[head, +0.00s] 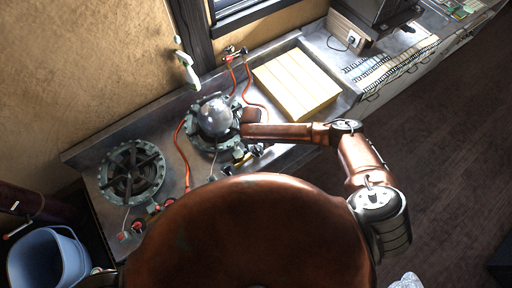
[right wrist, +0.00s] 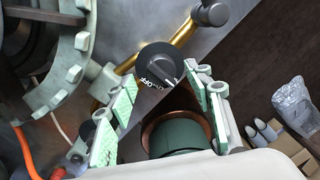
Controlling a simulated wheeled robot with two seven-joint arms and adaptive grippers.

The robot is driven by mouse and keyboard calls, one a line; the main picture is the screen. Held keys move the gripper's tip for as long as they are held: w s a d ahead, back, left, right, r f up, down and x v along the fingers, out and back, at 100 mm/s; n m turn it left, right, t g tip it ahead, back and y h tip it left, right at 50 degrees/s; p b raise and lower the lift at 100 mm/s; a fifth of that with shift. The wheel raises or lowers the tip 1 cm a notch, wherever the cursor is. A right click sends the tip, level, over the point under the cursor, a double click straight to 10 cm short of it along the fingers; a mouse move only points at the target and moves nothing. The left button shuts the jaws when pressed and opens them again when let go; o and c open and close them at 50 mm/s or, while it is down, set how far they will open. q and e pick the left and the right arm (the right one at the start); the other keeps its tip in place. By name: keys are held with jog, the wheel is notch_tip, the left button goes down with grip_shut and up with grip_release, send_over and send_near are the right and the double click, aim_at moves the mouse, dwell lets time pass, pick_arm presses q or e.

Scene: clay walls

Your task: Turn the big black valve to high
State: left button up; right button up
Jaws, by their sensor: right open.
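The big black valve knob (right wrist: 157,66) shows in the right wrist view, with white "OFF" lettering and a pale pointer line on its face. It sits by a brass pipe (right wrist: 185,32). My right gripper (right wrist: 162,85) is open, with its pale green-padded fingers on either side of the knob's near side. I see no clear contact with the knob. In the head view my right arm reaches over the burner with the silver dome (head: 215,117), and its fingers are hard to make out there. My left gripper is not in view.
A second round burner (head: 132,172) stands at the left of the metal counter, with red knobs (head: 137,225) in front. Orange hoses (head: 181,150) run along the counter. A wooden board (head: 296,80) lies behind my right arm. A blue bucket (head: 47,258) stands at lower left.

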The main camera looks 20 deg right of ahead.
aim_at(254, 149)
notch_tip(254, 149, up, 10)
jog(key=shift+a+f, duration=0.15)
jog(key=shift+a, duration=0.2)
dwell(0.4)
